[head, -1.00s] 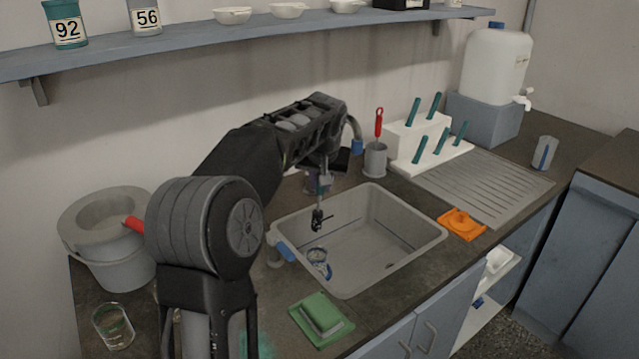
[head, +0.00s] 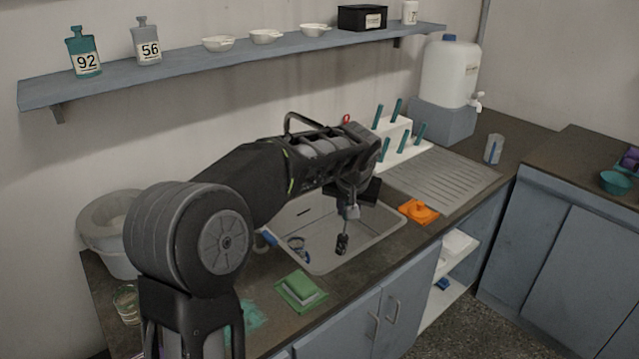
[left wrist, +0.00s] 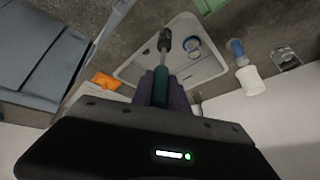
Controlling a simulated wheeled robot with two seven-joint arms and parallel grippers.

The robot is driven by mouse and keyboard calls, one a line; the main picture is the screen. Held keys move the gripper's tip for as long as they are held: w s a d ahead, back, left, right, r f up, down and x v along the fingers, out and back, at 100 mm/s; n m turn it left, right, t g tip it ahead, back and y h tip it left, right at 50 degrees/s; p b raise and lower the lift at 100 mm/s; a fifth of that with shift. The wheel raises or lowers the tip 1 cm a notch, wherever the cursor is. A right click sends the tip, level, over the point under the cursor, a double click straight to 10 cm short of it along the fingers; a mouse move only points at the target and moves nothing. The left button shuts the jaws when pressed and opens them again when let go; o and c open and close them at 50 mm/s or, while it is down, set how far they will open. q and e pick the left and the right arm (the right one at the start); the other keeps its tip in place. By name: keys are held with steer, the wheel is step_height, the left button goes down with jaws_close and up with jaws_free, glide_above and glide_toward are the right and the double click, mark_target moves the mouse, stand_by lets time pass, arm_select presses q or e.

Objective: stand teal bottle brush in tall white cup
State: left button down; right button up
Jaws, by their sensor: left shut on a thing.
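My left gripper (head: 350,200) is shut on the teal bottle brush (head: 342,243). The brush hangs head down above the sink. In the left wrist view, the teal handle of the brush (left wrist: 161,84) sits between the purple fingers of my left gripper (left wrist: 162,78), with its dark head beyond them. In the left wrist view a white cylinder, possibly the tall white cup (left wrist: 250,80), is beside a blue part, away from the brush. In the head view my arm hides part of the counter behind the sink, leaving only a red handle top (head: 346,118) there. My right gripper is not in view.
The sink (head: 375,240) lies below the brush, with a round blue-rimmed item (head: 298,247) in it. The ribbed drainboard (head: 445,180) is clear.

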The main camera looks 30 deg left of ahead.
arm_select(q)
steer(key=s+d+f+m+h+b, duration=0.1)
steer(key=s+d+f+m+b, duration=0.2)
steer(key=d+f+b, duration=0.6)
steer(key=s+d+f, duration=0.1)
steer(key=d+f, duration=0.6)
steer(key=f, duration=0.1)
steer(key=shift+f+t+h, duration=0.2)
steer(key=shift+t+h, duration=0.1)
